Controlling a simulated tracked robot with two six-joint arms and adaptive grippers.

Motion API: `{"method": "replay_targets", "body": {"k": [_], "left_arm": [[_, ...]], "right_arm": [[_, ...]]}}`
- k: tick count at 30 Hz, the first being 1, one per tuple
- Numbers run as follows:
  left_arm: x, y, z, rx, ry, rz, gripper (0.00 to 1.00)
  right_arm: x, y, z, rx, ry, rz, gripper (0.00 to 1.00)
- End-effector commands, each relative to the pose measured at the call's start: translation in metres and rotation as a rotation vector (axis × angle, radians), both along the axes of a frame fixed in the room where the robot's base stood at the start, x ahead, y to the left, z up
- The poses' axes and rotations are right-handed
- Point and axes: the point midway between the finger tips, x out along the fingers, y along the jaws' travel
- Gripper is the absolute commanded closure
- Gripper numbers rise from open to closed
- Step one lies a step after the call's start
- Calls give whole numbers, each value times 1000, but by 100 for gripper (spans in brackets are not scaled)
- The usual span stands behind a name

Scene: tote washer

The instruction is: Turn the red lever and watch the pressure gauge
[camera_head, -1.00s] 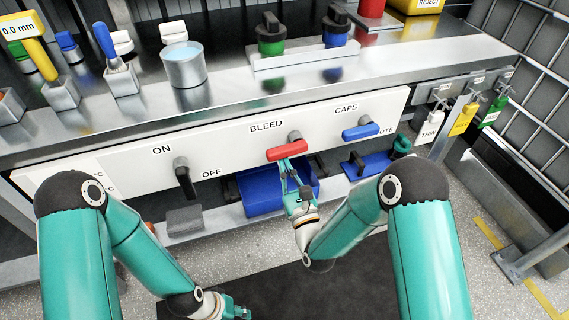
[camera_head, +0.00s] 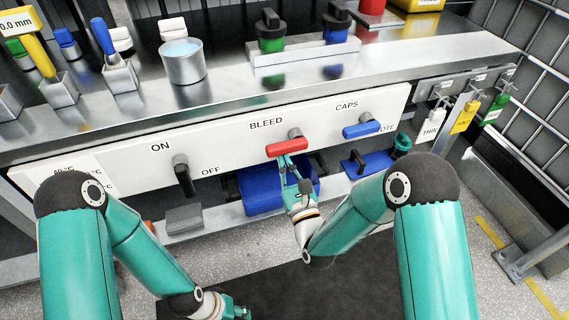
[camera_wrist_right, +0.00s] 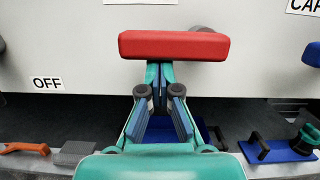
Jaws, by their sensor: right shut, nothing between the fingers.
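The red lever (camera_head: 287,147) lies nearly level under the BLEED label on the white panel. It also shows large in the right wrist view (camera_wrist_right: 174,45). My right gripper (camera_head: 284,163) is shut and empty. Its fingertips are just below the lever in the head view. In the right wrist view they reach up to the lever's lower edge, and whether they touch it I cannot tell. My left gripper (camera_head: 236,311) is low at the bottom edge, partly cut off, and its jaw state is unclear. I see no pressure gauge in either view.
A black handle (camera_head: 184,178) is left of the lever, between ON and OFF. A blue lever (camera_head: 361,131) is to the right under CAPS. A blue bin (camera_head: 255,192) sits on the shelf behind my right gripper. The metal counter (camera_head: 240,92) overhangs the panel.

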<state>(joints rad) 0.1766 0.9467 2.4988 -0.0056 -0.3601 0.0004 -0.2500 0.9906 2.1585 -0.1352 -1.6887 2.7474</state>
Motion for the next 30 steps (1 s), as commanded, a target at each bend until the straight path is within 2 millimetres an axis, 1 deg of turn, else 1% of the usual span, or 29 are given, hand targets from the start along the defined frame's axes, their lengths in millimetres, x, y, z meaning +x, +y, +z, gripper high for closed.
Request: {"method": "replay_targets", "body": {"k": [1, 5, 8, 14, 15, 21, 24, 25, 30], "left_arm": [[0, 0, -2, 0, 0, 0, 60], [0, 0, -13, 0, 0, 0, 60], [0, 0, -26, 0, 0, 0, 60], [0, 0, -60, 0, 0, 0, 60], [0, 0, -50, 0, 1, 0, 60], [0, 0, -50, 0, 0, 0, 60], [0, 0, -51, 0, 0, 0, 60], [0, 0, -56, 0, 0, 0, 60], [0, 0, -62, 0, 0, 0, 60]], "right_arm": [[1, 1, 6, 7, -24, 1, 100], [1, 2, -4, 6, -23, 3, 100], [1, 2, -18, 5, -16, 4, 100], [0, 2, -52, 1, -2, 4, 100], [-13, -3, -47, 0, 4, 4, 100], [-56, -16, -58, -1, 7, 5, 100], [-72, -22, -62, 0, 8, 4, 100], [-75, -23, -65, 0, 6, 4, 100], [-89, -27, -67, 0, 3, 5, 100]]}}
